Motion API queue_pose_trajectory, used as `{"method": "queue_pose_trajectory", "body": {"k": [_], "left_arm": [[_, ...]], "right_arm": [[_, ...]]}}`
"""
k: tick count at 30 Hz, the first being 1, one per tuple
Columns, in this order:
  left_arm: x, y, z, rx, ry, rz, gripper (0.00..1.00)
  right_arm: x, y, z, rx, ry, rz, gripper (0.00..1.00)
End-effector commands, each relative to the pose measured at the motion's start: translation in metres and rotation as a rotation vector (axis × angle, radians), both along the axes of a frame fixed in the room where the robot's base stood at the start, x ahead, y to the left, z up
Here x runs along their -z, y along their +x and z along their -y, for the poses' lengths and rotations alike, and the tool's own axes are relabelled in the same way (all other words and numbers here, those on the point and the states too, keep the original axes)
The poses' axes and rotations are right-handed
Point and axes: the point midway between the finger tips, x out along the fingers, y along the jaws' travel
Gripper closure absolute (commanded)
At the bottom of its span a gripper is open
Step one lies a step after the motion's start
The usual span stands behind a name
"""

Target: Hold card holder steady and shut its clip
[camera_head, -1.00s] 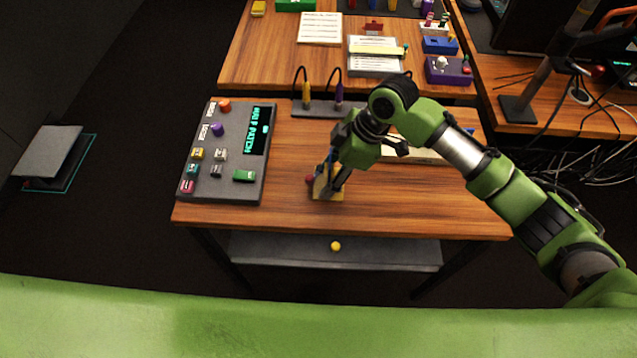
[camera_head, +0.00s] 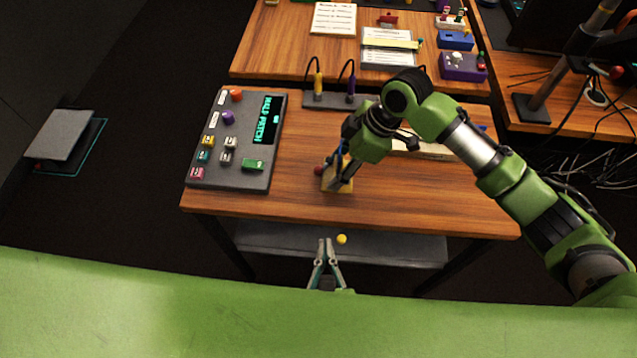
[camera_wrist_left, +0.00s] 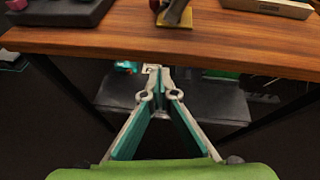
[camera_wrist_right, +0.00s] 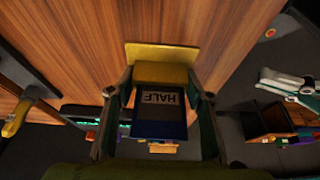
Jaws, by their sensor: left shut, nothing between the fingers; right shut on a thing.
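The card holder (camera_head: 337,184) stands near the front edge of the wooden desk, with a yellow base and a red ball at its left. In the right wrist view its yellow base (camera_wrist_right: 160,54) and a blue part labelled HALF (camera_wrist_right: 160,118) lie between my fingers. My right gripper (camera_head: 338,178) is shut on the holder from above and hides much of it. My left gripper (camera_head: 326,241) is shut and empty, in front of the desk and apart from the holder. In the left wrist view the holder's base (camera_wrist_left: 174,19) shows at the top. I cannot tell the clip's position.
A grey panel (camera_head: 205,170) with knobs and a green display stands on the desk's left. A stand (camera_head: 335,100) with two pens is behind the holder. Bare wood lies right of the holder.

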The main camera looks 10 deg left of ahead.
Motion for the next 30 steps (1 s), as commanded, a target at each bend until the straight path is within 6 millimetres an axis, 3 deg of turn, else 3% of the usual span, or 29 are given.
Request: {"method": "queue_pose_trajectory", "body": {"k": [1, 3, 8, 20, 26, 30], "left_arm": [[-0.020, 0.000, -0.002, -0.001, 0.031, 0.032, 1.00], [-0.040, 0.000, -0.005, -0.003, 0.067, 0.061, 1.00], [-0.059, 0.000, -0.008, -0.007, 0.105, 0.090, 1.00], [-0.057, 0.005, -0.009, -0.007, 0.105, 0.091, 1.00], [-0.049, 0.033, -0.013, -0.009, 0.107, 0.092, 1.00], [-0.040, 0.062, -0.017, -0.008, 0.106, 0.094, 1.00]], "right_arm": [[0.000, 0.000, 0.000, 0.000, 0.000, 0.000, 0.70], [0.000, 0.000, 0.000, 0.000, 0.000, 0.000, 0.70], [0.000, 0.000, 0.000, 0.000, 0.000, 0.000, 0.70], [0.000, 0.000, 0.000, 0.000, 0.001, 0.000, 0.70], [0.000, 0.000, 0.000, 0.000, 0.001, 0.000, 0.70], [0.000, 0.000, 0.000, 0.000, 0.001, 0.000, 0.70]]}}
